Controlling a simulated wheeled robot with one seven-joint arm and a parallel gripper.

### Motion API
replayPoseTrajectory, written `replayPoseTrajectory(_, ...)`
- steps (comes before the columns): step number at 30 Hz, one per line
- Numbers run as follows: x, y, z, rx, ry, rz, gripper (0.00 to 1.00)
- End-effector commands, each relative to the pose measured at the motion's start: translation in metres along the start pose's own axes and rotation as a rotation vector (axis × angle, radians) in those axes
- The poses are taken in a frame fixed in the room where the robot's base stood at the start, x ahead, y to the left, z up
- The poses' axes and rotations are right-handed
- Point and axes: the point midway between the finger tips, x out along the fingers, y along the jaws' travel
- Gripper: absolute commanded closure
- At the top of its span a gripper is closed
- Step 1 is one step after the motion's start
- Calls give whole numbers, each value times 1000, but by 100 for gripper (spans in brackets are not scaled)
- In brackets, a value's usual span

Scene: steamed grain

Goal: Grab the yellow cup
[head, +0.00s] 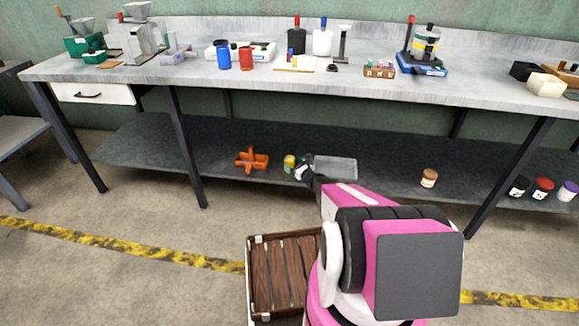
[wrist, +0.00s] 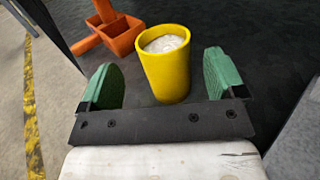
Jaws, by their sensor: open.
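The yellow cup (wrist: 167,75) stands upright on the dark lower shelf in the wrist view, with a pale, light-coloured content near its rim. My gripper (wrist: 162,80) is open, with one green finger to the left of the cup and the other to its right. Gaps show between the cup and both fingers. In the head view the cup (head: 289,163) is small on the lower shelf (head: 225,140), just left of my gripper (head: 299,169). My arm covers part of the shelf edge there.
An orange divided carrier (head: 251,159) sits left of the cup; it also shows in the wrist view (wrist: 117,36). A grey tray (head: 336,168) lies to the right. A brown jar (head: 429,178) stands farther right. A wooden crate (head: 248,268) is on the floor. The workbench top (head: 180,73) overhangs the shelf.

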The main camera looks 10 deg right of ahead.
Motion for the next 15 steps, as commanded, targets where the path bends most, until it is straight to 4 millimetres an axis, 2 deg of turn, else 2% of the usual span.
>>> replayPoseTrajectory(9, 42, -6, -6, 0, 0, 0, 12)
replayPoseTrajectory(15, 46, -5, -4, 0, 0, 0, 12)
